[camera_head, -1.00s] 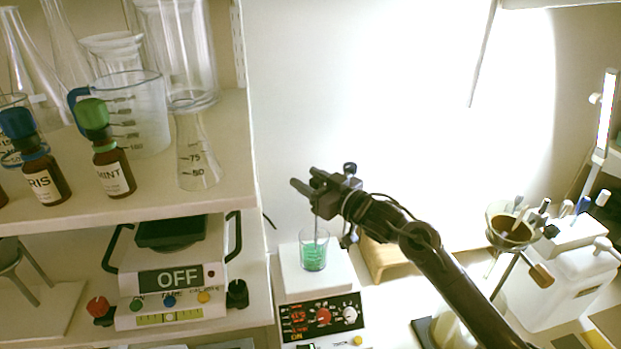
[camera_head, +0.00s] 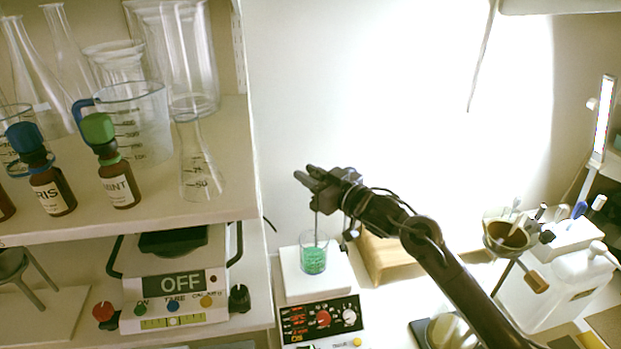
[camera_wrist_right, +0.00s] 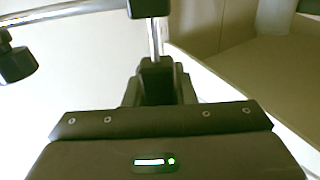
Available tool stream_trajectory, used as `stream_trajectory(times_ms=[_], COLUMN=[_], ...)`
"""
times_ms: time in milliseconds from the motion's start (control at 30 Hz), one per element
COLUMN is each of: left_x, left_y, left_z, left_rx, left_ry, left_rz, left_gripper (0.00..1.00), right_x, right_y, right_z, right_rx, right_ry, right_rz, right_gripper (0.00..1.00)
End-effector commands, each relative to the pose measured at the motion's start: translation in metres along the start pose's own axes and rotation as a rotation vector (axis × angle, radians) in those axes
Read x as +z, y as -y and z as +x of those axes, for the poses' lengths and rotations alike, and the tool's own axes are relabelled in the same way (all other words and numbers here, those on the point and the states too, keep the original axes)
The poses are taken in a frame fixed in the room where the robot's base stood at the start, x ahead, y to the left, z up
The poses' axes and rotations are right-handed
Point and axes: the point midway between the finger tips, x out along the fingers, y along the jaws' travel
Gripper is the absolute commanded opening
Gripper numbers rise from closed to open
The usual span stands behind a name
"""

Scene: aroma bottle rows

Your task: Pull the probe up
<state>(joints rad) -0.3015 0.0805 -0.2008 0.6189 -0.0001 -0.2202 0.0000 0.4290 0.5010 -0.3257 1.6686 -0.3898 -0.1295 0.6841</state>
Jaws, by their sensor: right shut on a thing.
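The probe (camera_head: 316,224) is a thin grey upright rod. It hangs below my right gripper (camera_head: 312,180), and its lower part is inside the mouth of a clear beaker (camera_head: 314,255) with green liquid. Whether its tip touches the liquid is unclear. My right gripper is shut on the probe above the beaker. In the right wrist view, the dark jaws (camera_wrist_right: 157,80) close around a shiny rod (camera_wrist_right: 154,38), which meets a black block (camera_wrist_right: 148,8) on a horizontal metal bar (camera_wrist_right: 70,12). My left gripper is not in view.
The beaker stands on a white hotplate (camera_head: 291,283) with a lit black panel (camera_head: 320,318). Left, a shelf (camera_head: 235,212) holds glassware and brown bottles above a balance (camera_head: 180,290). A wooden block (camera_head: 388,260) is behind my arm; a tripod funnel (camera_head: 508,235) stands right.

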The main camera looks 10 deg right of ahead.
Motion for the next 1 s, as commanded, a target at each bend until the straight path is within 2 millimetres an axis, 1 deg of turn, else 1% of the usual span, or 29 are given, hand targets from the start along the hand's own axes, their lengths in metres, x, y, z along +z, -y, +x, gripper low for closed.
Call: stream_trajectory(times_ms=[33, 100, 200, 233, 333, 633, 667, 800, 833, 1000], left_x=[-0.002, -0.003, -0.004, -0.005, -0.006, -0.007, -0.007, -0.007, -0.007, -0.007], left_y=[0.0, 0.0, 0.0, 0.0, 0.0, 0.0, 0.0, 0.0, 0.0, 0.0], left_z=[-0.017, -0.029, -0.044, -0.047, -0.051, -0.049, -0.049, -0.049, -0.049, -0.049], left_rx=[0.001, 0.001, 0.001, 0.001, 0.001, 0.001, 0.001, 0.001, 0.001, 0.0], left_ry=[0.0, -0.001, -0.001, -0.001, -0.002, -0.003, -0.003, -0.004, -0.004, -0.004], left_rz=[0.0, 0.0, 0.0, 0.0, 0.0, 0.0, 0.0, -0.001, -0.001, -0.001], left_gripper=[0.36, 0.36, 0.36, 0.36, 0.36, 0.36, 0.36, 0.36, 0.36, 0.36], right_x=[-0.023, -0.041, -0.062, -0.066, -0.074, -0.076, -0.076, -0.074, -0.074, -0.072], right_y=[-0.001, -0.001, -0.001, -0.001, -0.001, -0.001, -0.001, -0.001, -0.001, -0.001], right_z=[0.0, 0.0, 0.0, 0.0, 0.0, 0.0, 0.0, 0.0, 0.0, 0.0], right_rx=[0.003, 0.002, 0.002, 0.002, 0.001, 0.002, 0.003, 0.003, 0.002, 0.001], right_ry=[-0.004, -0.005, -0.005, -0.005, -0.005, -0.012, -0.013, -0.009, -0.008, -0.005], right_rz=[-0.001, -0.001, -0.001, -0.001, -0.001, -0.002, -0.002, -0.001, -0.001, -0.001], right_gripper=[0.0, 0.0, 0.0, 0.0, 0.0, 0.0, 0.26, 0.44, 0.45, 0.45])
